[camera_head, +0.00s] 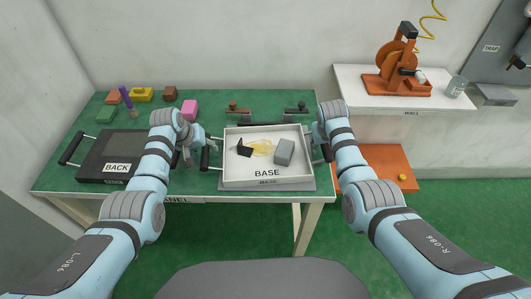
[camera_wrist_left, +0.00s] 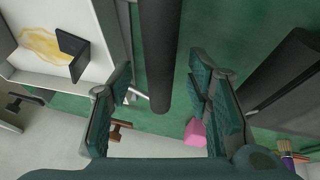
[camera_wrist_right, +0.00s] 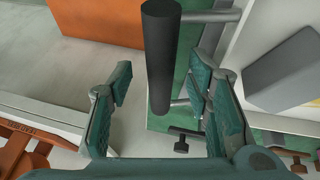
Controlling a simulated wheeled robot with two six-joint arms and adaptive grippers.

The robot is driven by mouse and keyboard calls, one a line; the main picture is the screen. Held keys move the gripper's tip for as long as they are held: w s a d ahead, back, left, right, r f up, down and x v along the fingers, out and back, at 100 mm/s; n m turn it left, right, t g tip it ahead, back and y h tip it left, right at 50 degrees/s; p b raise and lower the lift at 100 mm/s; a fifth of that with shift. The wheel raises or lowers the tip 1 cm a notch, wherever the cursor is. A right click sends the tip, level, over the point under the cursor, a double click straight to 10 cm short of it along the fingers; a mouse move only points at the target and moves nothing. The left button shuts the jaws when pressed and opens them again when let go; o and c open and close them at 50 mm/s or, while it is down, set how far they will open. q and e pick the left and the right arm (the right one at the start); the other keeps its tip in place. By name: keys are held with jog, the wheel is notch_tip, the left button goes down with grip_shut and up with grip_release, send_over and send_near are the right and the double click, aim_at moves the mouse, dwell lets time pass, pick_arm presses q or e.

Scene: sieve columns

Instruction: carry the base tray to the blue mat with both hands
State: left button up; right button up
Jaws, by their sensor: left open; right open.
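The base tray (camera_head: 238,177) is a white, shallow tray marked BASE on a grey plate on the green bench. It holds a grey block (camera_head: 284,152), a black angled piece (camera_head: 244,149) and a yellow patch. My left gripper (camera_head: 193,152) is open at the tray's left side; the dark bar handle (camera_wrist_left: 160,50) shows between its fingers, touching neither. My right gripper (camera_head: 318,138) is open at the right side; that dark handle (camera_wrist_right: 160,60) shows between its fingers, apart from both. I see no blue mat.
A black BACK tray (camera_head: 92,168) stands left on the bench (camera_head: 75,195), close to my left arm. A white shelf (camera_head: 350,100) with an orange machine (camera_head: 400,70) is right, above an orange surface (camera_head: 385,160).

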pick_arm(q)
jog(key=shift+x, duration=1.1)
pick_arm(e)
jog(key=shift+x, duration=1.15)
pick_arm(q)
jog(key=shift+c, duration=0.4)
pick_arm(e)
jog(key=shift+c, duration=0.4)
pick_arm(q)
grip_shut()
pick_arm(e)
grip_shut()
jog(key=shift+r, duration=0.1)
